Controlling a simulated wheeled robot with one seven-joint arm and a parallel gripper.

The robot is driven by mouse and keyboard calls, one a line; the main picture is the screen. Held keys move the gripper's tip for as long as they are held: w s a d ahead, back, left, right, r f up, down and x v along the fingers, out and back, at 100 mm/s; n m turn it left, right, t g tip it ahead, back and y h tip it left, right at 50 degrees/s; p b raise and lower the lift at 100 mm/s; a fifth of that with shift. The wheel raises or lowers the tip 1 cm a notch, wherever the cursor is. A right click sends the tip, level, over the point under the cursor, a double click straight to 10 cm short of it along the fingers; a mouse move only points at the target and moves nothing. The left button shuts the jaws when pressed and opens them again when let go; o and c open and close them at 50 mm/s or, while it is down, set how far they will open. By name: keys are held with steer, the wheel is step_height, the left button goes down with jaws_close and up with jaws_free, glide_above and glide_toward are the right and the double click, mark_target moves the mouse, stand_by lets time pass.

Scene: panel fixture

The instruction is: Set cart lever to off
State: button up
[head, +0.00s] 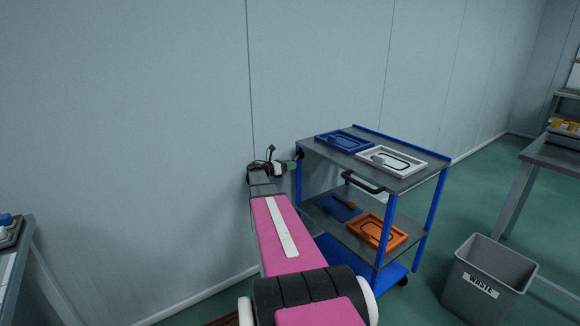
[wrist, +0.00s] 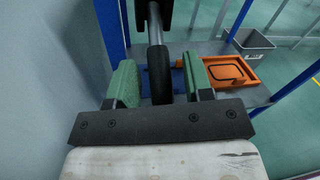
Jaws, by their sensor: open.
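The lever shows in the wrist view, with a grey shaft (wrist: 155,30) and a black grip (wrist: 160,84). It is at the cart's near left side. My gripper (wrist: 160,64) is open, with one green finger on each side of the black grip. A gap shows beside the right finger; contact at the left finger cannot be told. In the head view my gripper (head: 294,165) is at the left edge of the blue and grey cart (head: 431,182), and a small dark part (head: 300,153) there may be the lever. The lever's markings are not visible.
Blue (head: 342,141) and white (head: 391,161) trays lie on the cart's top shelf, an orange tray (head: 377,233) on a lower one. A black handle (head: 363,183) sticks out in front. A grey waste bin (head: 487,280) stands right. The wall (head: 150,130) is close on the left.

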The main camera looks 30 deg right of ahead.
steer(key=shift+d, duration=0.2)
jaws_close()
